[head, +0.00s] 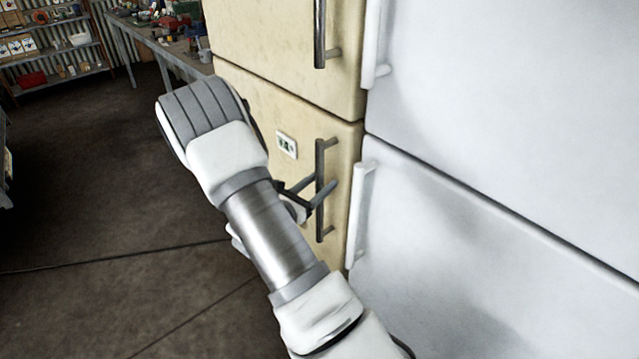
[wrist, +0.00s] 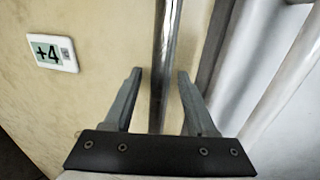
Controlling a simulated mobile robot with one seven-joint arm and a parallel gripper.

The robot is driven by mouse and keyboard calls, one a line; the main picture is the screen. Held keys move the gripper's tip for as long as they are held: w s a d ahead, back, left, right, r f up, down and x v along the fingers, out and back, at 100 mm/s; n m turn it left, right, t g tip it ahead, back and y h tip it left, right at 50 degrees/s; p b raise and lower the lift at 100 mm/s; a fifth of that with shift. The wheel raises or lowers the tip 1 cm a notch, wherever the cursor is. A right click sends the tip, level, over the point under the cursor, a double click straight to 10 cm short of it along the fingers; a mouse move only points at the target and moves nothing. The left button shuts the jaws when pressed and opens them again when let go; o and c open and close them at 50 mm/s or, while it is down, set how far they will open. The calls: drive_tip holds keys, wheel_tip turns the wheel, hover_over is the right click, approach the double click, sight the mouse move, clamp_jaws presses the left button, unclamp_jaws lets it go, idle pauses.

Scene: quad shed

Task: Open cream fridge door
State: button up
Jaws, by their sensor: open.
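The cream fridge (head: 285,108) stands in the middle of the head view, with an upper door and a lower door. The lower door carries a dark metal vertical bar handle (head: 320,215) near its right edge. My gripper (head: 323,187) is open at this handle, and my arm hides part of the lower door. In the wrist view the handle bar (wrist: 161,80) runs between the two open fingers (wrist: 159,76), with space on both sides. The lower door looks closed. A small display (wrist: 55,53) reading +4 is on the door's face, left of the handle.
A white fridge (head: 520,100) with white handles stands directly right of the cream one. A workbench (head: 150,40) with tools and a shelf (head: 60,50) are at the back left. The dark floor (head: 90,190) to the left is clear.

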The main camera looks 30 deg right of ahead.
clamp_jaws()
idle(1.3)
